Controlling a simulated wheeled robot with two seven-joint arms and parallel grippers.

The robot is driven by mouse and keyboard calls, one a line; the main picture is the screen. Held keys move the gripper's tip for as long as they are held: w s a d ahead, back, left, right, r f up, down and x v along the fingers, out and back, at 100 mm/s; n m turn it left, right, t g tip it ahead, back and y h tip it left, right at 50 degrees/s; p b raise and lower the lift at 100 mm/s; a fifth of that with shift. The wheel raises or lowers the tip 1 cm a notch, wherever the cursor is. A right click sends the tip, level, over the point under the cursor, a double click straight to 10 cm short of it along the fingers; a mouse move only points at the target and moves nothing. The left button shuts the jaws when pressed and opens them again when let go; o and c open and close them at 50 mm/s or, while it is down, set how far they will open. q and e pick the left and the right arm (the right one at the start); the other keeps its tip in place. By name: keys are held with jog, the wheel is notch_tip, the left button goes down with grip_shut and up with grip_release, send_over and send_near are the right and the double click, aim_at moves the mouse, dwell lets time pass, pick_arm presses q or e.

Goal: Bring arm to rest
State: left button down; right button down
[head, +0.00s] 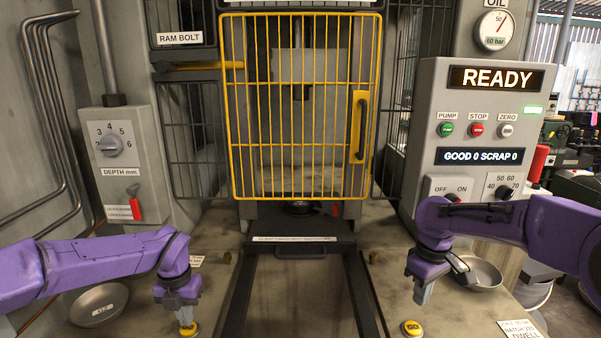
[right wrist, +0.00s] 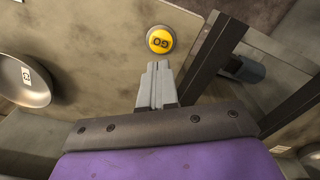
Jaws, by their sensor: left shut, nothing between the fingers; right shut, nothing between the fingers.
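My left gripper (head: 187,324) points down at a yellow button (head: 190,329) on the left of the bench. Its fingertips are shut and at or just above the button; I cannot tell if they touch. My right gripper (head: 421,292) is shut and empty above the right of the bench. A yellow GO button (head: 411,328) is in front of it in the head view. In the right wrist view the shut fingers (right wrist: 157,68) point toward the GO button (right wrist: 160,40) and appear apart from it.
A metal bowl (head: 84,309) lies at the left, another bowl (head: 487,272) at the right beside my right gripper. The yellow cage gate (head: 237,150) is closed. The control panel (head: 425,100) reads READY. Dark rails (head: 237,300) run down the middle.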

aim_at(413, 327)
jog(key=shift+f, duration=3.2)
jog(key=shift+f, duration=0.85)
jog(key=shift+r, duration=0.75)
